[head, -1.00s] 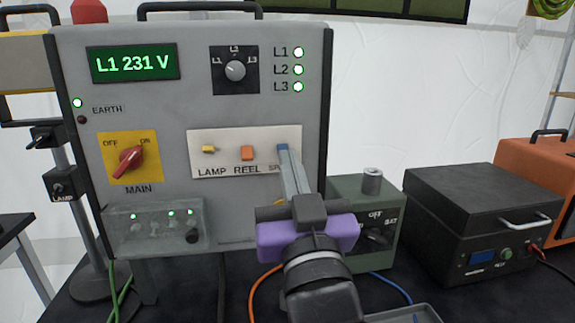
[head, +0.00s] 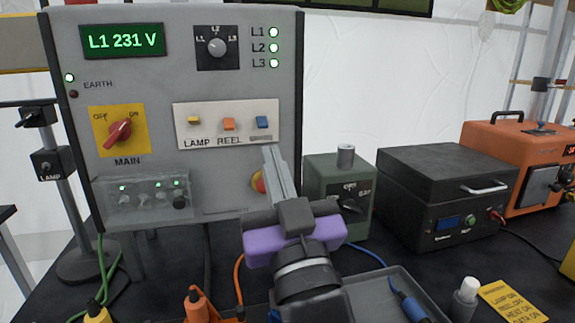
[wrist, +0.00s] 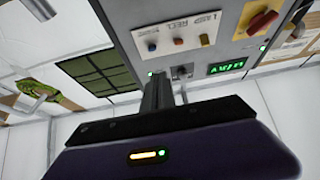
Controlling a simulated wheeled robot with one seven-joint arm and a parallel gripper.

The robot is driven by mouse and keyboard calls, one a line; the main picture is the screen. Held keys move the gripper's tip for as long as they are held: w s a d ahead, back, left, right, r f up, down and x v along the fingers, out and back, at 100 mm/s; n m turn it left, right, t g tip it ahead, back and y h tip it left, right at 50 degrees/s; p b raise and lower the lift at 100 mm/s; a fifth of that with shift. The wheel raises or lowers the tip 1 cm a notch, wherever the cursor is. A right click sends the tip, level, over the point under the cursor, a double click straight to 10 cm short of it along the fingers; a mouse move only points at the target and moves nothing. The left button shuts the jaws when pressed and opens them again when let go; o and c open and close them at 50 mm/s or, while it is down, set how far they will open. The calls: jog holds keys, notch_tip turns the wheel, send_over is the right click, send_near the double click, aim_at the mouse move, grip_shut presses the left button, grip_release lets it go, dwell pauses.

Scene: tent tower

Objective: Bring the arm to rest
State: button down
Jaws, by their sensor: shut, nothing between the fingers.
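My gripper (head: 270,152) is in front of the lower right of the grey control panel (head: 235,95). Its purple body shows below its fingers, which are shut with nothing between them. It also shows in the wrist view (wrist: 158,78). The fingertips stand just below the blue switch (head: 262,122) and look apart from it. The fingers partly cover a red and yellow knob (head: 257,183) at the panel's lower right. The panel display (head: 122,41) reads "L1 231 V", and the red MAIN switch (head: 120,130) points toward ON.
A green box (head: 337,185) with a dial stands right of my gripper. Beyond it are a black lidded case (head: 450,165) and an orange unit (head: 505,150). Cables cross the table.

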jog(key=s+d+f+g+h+p, duration=0.1)
jog(key=s+d+f+p, duration=0.2)
jog(key=s+d+f, duration=0.5)
jog(key=s+d+f+g+h+p, duration=0.1)
jog(key=s+d+f+p, duration=0.1)
jog(key=s+d+f, duration=0.5)
jog(key=s+d+f+m+g+h+p, duration=0.1)
jog(key=s+d+f+g+p, duration=0.1)
jog(key=s, duration=0.5)
jog(key=s+d+f+m+g+h+p, duration=0.1)
jog(key=s+d+f+g+h+p, duration=0.1)
jog(key=s+f, duration=0.3)
jog(key=s+d+f+m+g+h+p, duration=0.1)
jog(key=s+d+f+m+h+p, duration=0.1)
jog(key=s, duration=0.9)
jog(key=shift+s+d+f+g, duration=0.15)
jog(key=shift+d+f+g, duration=0.25)
jog(key=shift+d+f, duration=0.6)
